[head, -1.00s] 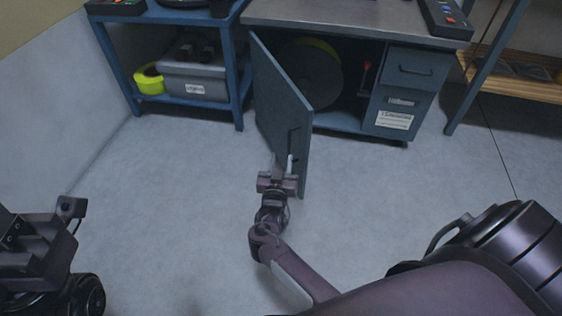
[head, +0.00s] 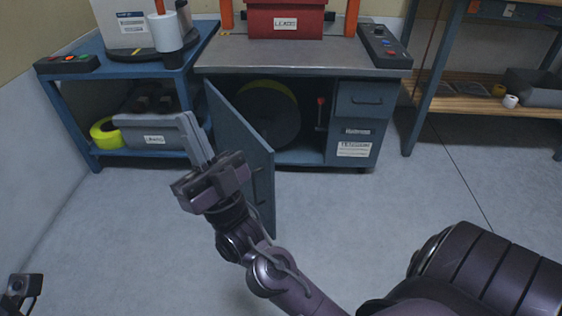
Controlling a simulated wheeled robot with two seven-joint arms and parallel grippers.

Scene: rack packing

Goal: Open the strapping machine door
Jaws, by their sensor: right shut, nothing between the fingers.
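The strapping machine's blue-grey door (head: 240,140) stands swung out from the cabinet, hinged at the left of the opening. A dark reel (head: 272,118) and a red-tipped lever (head: 320,112) show inside. My right gripper (head: 189,118) is raised in front of the door's left part and the shelf beside it. Its fingers are shut, point up and hold nothing. It hides part of the door and appears clear of the door handle. Only a small piece of my left arm shows at the bottom left; its fingers are out of frame.
A blue shelf unit (head: 95,120) stands left of the machine, with a grey bin (head: 150,138) and yellow tape roll (head: 104,132). The machine's worktop (head: 300,58) carries a red unit (head: 285,20) and control panel (head: 384,45). Floor right of the door is clear.

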